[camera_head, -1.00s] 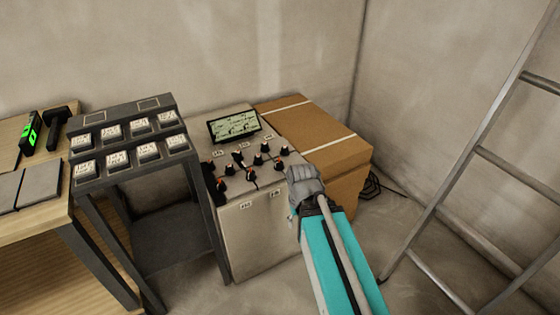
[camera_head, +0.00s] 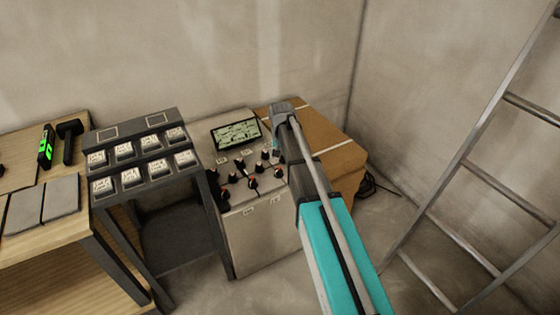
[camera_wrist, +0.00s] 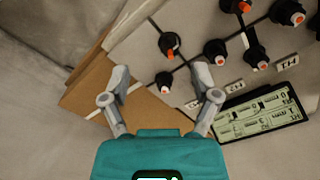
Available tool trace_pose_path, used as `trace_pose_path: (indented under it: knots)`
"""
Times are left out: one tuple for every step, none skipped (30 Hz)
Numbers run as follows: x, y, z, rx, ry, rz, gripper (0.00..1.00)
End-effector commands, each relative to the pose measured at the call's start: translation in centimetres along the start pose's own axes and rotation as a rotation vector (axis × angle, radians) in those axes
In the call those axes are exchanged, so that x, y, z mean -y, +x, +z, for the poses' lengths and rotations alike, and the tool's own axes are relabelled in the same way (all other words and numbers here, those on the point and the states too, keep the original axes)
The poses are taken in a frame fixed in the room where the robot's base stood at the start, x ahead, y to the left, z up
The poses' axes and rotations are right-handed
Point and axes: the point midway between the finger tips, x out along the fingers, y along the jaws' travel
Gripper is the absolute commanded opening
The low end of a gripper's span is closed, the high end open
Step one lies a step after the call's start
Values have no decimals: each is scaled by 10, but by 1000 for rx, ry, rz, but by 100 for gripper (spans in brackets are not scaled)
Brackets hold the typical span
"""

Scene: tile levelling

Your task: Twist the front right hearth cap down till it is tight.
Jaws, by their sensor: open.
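Several black caps with orange-red marks stand on top of a beige cabinet (camera_head: 250,240). The rightmost one towards the front (camera_head: 279,172) is close beside my arm in the head view. It seems to be the cap with an orange top (camera_wrist: 170,43) in the wrist view; no hearth name is readable there. My gripper (camera_head: 283,112) is above the cabinet's back right side. In the wrist view its fingers (camera_wrist: 161,74) are spread wide and empty. A small black cap (camera_wrist: 163,82) shows between them, apart from both. My arm hides part of the cabinet's right side.
A lit screen (camera_head: 236,134) stands at the cabinet's back. A cardboard box (camera_head: 325,135) is right of it, partly behind my arm. A dark stand with labelled switches (camera_head: 145,160) is at left, and a ladder (camera_head: 470,165) leans at right.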

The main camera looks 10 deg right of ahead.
Motion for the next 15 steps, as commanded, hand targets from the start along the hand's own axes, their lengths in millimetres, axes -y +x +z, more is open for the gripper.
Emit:
trace_pose_path:
  knots:
    - [6,-13,-20,0,16,0,79]
    - [8,-16,-26,0,26,0,79]
    - [10,-19,-33,0,38,0,79]
    - [12,-20,-37,0,45,0,79]
    - [13,-22,-40,0,51,0,79]
    - [14,-23,-44,0,58,0,79]
    - [14,-24,-46,0,62,0,79]
    - [15,-24,-47,0,65,0,79]
    - [15,-24,-48,0,67,0,79]
    - [15,-24,-48,0,69,0,79]
    - [15,-24,-48,0,69,0,79]
    - [15,-24,-48,0,70,0,79]
    - [14,-23,-48,0,70,0,79]
    - [14,-23,-48,0,69,0,79]
    - [14,-23,-48,0,69,0,79]
